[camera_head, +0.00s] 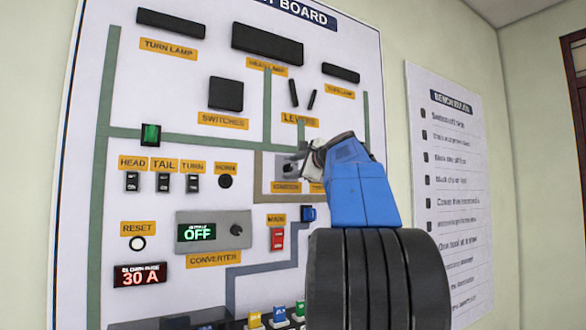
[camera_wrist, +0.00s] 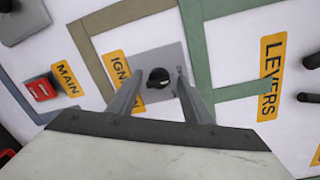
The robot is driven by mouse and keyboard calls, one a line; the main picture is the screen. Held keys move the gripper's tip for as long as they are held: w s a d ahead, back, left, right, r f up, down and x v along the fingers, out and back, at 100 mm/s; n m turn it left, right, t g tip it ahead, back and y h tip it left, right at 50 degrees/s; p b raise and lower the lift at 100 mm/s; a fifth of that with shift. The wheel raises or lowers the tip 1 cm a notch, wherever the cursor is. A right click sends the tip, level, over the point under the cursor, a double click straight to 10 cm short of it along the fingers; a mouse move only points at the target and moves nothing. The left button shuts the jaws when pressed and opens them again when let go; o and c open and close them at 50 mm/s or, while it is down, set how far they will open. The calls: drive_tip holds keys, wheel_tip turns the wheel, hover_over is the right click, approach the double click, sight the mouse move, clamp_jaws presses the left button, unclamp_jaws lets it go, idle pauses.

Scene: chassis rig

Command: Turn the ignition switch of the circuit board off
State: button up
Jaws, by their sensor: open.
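The ignition switch is a round black knob (camera_wrist: 158,77) on a grey square plate beside the yellow IGNITION label (camera_wrist: 121,75). The knob carries a pale mark, but its exact setting is too small to read. In the head view the switch (camera_head: 288,169) sits right of the middle of the white circuit board (camera_head: 185,100), partly hidden by my gripper (camera_head: 304,160). In the wrist view my gripper (camera_wrist: 160,88) is open and empty, with one finger on each side of the knob. I cannot tell whether either finger touches it.
The red MAIN switch (camera_head: 277,239) is below the ignition, and the LEVERS (camera_head: 303,95) stick out above it. The converter display (camera_head: 198,232) reads OFF, and a red display (camera_head: 140,274) reads 30 A. A text board (camera_head: 450,200) hangs to the right.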

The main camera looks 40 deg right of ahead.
drive_tip(key=v, duration=1.7)
drive_tip(key=shift+s, duration=0.2)
drive_tip(key=shift+a, duration=0.1)
drive_tip(key=w+a+f+n+g+y, duration=0.25)
drive_tip(key=a+f+n, duration=0.25)
drive_tip(key=a+f, duration=0.95)
drive_tip(key=w+a+f+n+g+y, duration=0.2)
drive_tip(key=a+f+n+g, duration=0.3)
drive_tip(key=a+f, duration=0.9)
drive_tip(key=s+a+f+n+g, duration=0.1)
drive_tip(key=s+a+f+n, duration=0.2)
drive_tip(key=f, duration=0.8)
drive_tip(key=s+a+f+n+g+h, duration=0.1)
drive_tip(key=s+a+f+n+g, duration=0.1)
drive_tip(key=s+f+n, duration=0.5)
drive_tip(key=s+a+f+n+g, duration=0.1)
drive_tip(key=s+a+f+n, duration=0.3)
drive_tip(key=f, duration=1.1)
drive_tip(key=s+n, duration=0.1)
drive_tip(key=s, duration=0.2)
drive_tip(key=shift+a, duration=0.2)
